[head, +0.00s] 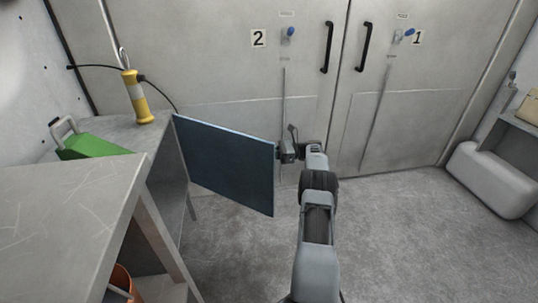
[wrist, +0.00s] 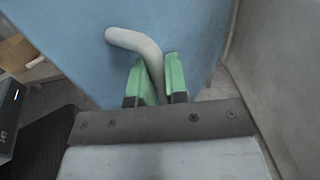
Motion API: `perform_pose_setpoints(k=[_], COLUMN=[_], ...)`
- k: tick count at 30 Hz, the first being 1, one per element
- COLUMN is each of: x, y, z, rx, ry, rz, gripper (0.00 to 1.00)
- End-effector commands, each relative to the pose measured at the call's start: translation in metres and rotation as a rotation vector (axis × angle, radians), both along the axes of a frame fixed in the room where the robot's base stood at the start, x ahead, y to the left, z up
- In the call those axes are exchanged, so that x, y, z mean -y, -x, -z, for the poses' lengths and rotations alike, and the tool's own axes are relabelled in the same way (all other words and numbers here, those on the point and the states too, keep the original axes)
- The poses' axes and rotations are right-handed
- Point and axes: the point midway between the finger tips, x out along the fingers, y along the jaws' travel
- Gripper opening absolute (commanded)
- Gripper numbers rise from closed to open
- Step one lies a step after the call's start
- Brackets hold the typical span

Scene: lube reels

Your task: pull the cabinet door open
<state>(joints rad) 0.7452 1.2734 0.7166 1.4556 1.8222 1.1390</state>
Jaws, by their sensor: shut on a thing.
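The blue cabinet door (head: 225,165) stands swung out from the metal cabinet (head: 172,165) on the left in the head view. In the wrist view the door (wrist: 200,25) fills the upper middle, with a grey bent handle (wrist: 135,40) on it. My gripper (wrist: 158,80) has green fingers closed around the lower part of the handle. In the head view my gripper (head: 290,147) is at the door's free edge; the handle and fingertips are hard to make out there.
A worktop (head: 60,200) stands at left with a green box (head: 88,147) and a yellow cylinder (head: 138,98) behind it. An orange bucket (head: 122,280) is below. Large double doors (head: 345,120) form the back. A white bin (head: 492,180) is right. Floor at right is clear.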

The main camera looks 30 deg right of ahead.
Motion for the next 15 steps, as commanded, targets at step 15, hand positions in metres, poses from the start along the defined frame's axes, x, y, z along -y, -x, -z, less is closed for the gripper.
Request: perform_pose_setpoints(k=[15], x=[0.0048], y=[0.0009], z=[-0.0016], rx=[0.004], ry=[0.001], rz=[0.011], gripper=[0.37])
